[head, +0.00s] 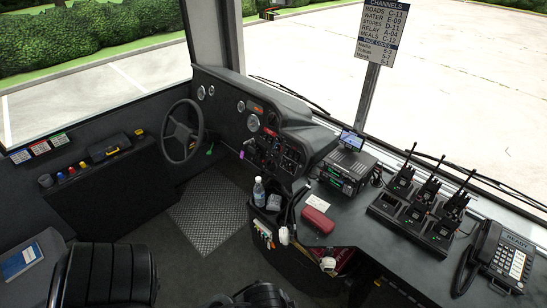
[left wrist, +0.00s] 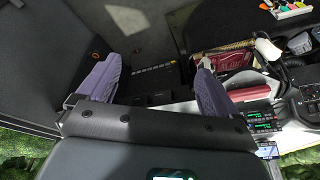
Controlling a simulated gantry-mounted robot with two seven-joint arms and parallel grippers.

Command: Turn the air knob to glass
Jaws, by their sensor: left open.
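The dashboard (head: 268,140) curves to the right of the steering wheel in the head view. It carries round gauges, switches and small knobs, and a cluster of controls (head: 268,150) is at its middle. The knobs are too small to tell which one is the air knob or where it points. My left gripper (left wrist: 155,88) shows in the left wrist view with its two purple fingers wide apart and nothing between them. It is not seen in the head view, and its fingers are apart from the dash knobs. My right gripper is in neither view.
The steering wheel (head: 183,131) stands left of the dash controls. A water bottle (head: 258,192), a red case (head: 317,220) and a radio unit (head: 346,170) crowd the console. Handheld radios (head: 427,190) and a desk phone (head: 502,255) are at right. The patterned floor (head: 209,212) is clear.

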